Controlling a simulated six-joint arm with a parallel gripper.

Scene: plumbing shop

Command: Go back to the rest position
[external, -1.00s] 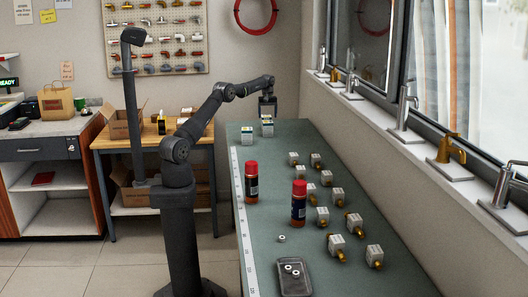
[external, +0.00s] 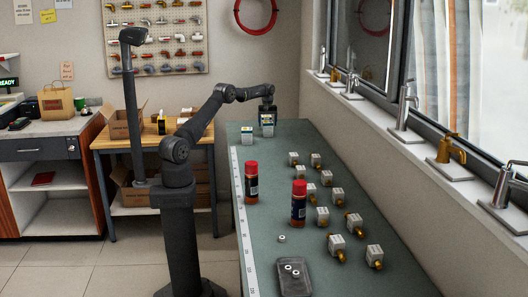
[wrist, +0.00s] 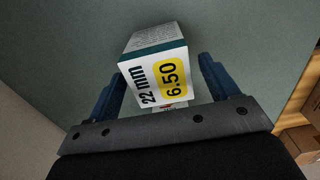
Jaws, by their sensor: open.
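My gripper (external: 267,108) is low over the far end of the green bench, pointing down. In the wrist view my gripper (wrist: 163,72) is open, with one blue finger on each side of a white box (wrist: 157,78). In the external view this box (external: 268,130) stands on the bench under my gripper. I cannot tell whether either finger touches it.
A similar box (external: 247,138) stands close by on the left. Two red-capped bottles (external: 251,185) (external: 298,206), several grey blocks with brass fittings (external: 337,245) and a grey tray (external: 294,286) occupy the bench (external: 262,262). Window and sill taps (external: 402,112) line the right.

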